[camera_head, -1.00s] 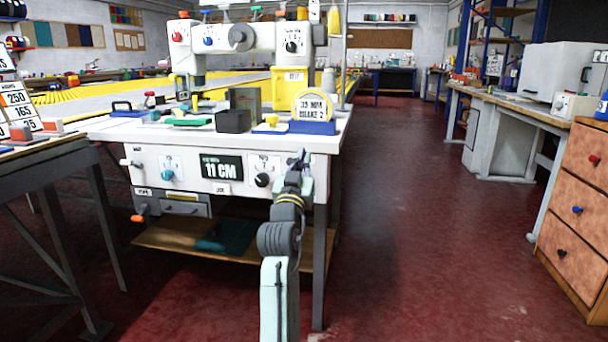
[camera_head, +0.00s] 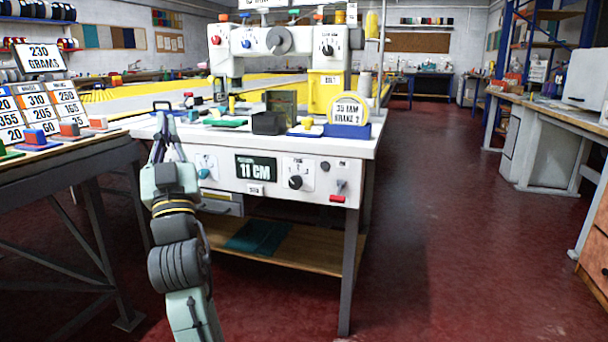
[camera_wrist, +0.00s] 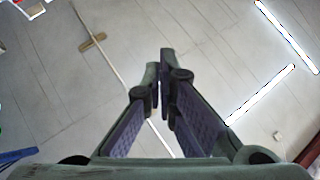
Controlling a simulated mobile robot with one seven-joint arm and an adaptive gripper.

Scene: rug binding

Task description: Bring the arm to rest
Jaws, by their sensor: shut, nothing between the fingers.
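My arm reaches up from the bottom left of the head view, with my gripper (camera_head: 161,122) pointing upward. The gripper overlaps the left end of the machine bench in the picture; I cannot tell how far apart they are. In the wrist view my gripper (camera_wrist: 160,80) has its two dark fingers together at the tips, with nothing between them. Behind them is a pale ceiling with bright strip lights (camera_wrist: 287,36).
The white bench (camera_head: 320,155) carries a sewing machine (camera_head: 285,40), a black box (camera_head: 268,123) and a tape-measure sign (camera_head: 349,113). A dark table (camera_head: 60,157) with number cards stands close at the left. The red floor (camera_head: 450,230) at the right is clear.

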